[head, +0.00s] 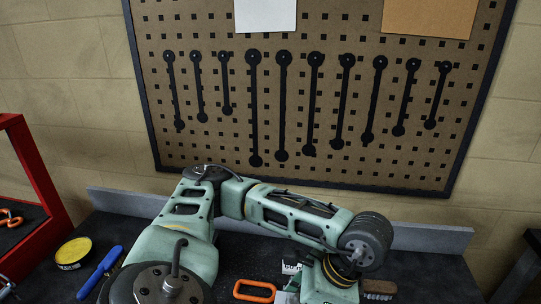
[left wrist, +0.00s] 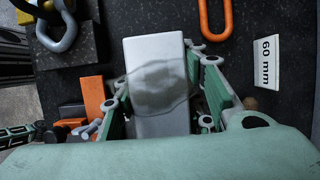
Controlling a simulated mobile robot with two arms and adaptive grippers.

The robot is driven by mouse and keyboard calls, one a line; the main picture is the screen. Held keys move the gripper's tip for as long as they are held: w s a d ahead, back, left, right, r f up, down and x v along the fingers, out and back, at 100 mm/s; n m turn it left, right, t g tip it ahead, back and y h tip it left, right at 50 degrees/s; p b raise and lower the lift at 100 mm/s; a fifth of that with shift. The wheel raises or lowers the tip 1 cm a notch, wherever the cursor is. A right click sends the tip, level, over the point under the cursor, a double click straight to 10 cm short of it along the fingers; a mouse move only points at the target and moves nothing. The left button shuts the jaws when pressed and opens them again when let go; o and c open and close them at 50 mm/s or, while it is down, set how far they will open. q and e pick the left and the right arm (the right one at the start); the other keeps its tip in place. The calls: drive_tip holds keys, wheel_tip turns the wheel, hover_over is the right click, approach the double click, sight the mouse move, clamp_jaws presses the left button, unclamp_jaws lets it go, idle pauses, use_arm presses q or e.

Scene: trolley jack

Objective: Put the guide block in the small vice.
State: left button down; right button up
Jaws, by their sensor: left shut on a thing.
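In the left wrist view, a pale grey rectangular block (left wrist: 153,52), which looks like the guide block, lies between the green fingers of my left gripper (left wrist: 158,88). The gripper is shut on it. A darker, blurry patch covers the block's middle. In the head view my left gripper (head: 333,284) points down at the bottom edge, and its fingertips and the block are not clear there. I cannot make out the small vice for certain; orange and dark parts (left wrist: 94,98) stand left of the gripper in the wrist view. My right gripper is not in view.
An orange loop (head: 254,291) lies left of the gripper on the dark bench. A "60 mm" label (left wrist: 267,61) and a grey shackle (left wrist: 57,30) show in the wrist view. A blue-handled tool (head: 99,272), a yellow tin (head: 73,252) and a brown brush-like thing (head: 378,288) lie nearby.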

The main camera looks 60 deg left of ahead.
use_arm(q)
drive_tip(key=a, duration=0.1)
drive_tip(key=s+a+f, duration=0.1)
drive_tip(key=a+f+p, duration=0.1)
drive_tip(key=a, duration=0.1)
drive_tip(key=shift+s+a+f, duration=0.1)
drive_tip(key=shift+s+f, duration=0.1)
drive_tip(key=shift+s, duration=0.05)
drive_tip(key=shift+s+a+f, duration=0.2)
drive_tip(key=shift+a+f, duration=0.15)
drive_tip(key=shift+a, duration=0.15)
wheel_tip(320, 180, down, 4)
drive_tip(key=shift+r+p, duration=0.25)
drive_tip(key=shift+p, duration=0.45)
drive_tip(key=shift+f, duration=0.35)
drive_tip(key=c, duration=1.6)
unclamp_jaws()
drive_tip(key=shift+f, duration=0.2)
drive_tip(key=o, duration=0.5)
drive_tip(key=shift+d+r, duration=0.1)
